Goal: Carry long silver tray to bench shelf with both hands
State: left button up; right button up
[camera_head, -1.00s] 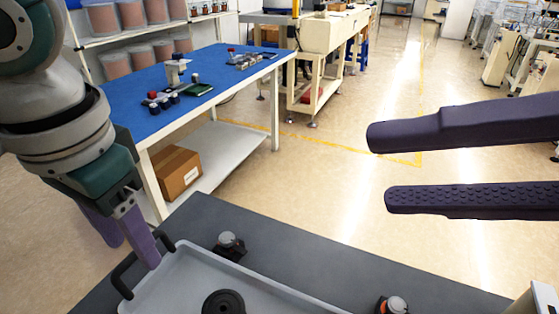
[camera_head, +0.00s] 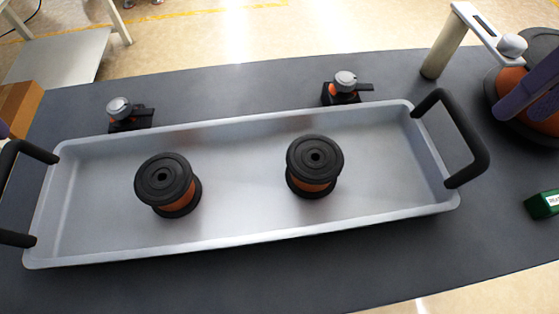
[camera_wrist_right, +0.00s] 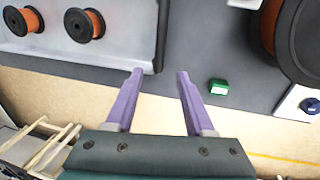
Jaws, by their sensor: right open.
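The long silver tray (camera_head: 250,232) lies flat on a dark grey tabletop, with a black handle at its left end (camera_head: 20,238) and another at its right end (camera_head: 470,135). Two black-and-orange spools, left (camera_head: 165,182) and right (camera_head: 314,163), stand in it. My right gripper (camera_head: 530,95) is open and empty at the right edge, apart from the right handle. In the right wrist view its spread fingers (camera_wrist_right: 160,72) are near the tray's corner (camera_wrist_right: 148,66). Only a purple sliver of my left gripper (camera_head: 3,130) shows by the left handle; its fingertips are out of view.
Small dark devices (camera_head: 130,115) (camera_head: 346,88) stand behind the tray. A white post with an arm (camera_head: 447,45), a big orange spool (camera_head: 541,120) and a green box (camera_head: 545,204) are to the right. A pale shelf (camera_head: 60,55) and cardboard box (camera_head: 18,105) show beyond the table.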

aim_at(2, 159)
pick_arm(q)
jog(key=f, duration=0.2)
jog(key=a+f, duration=0.1)
jog(key=f, duration=0.5)
jog(key=shift+s+a, duration=0.1)
jog(key=shift+a, duration=0.25)
pick_arm(e)
jog(key=f, duration=0.2)
jog(key=a+f, duration=0.1)
jog(key=f, duration=0.5)
jog(key=shift+s+a, duration=0.15)
jog(key=shift+a, duration=0.2)
pick_arm(q)
jog(key=shift+c, duration=0.2)
grip_shut()
pick_arm(e)
grip_shut()
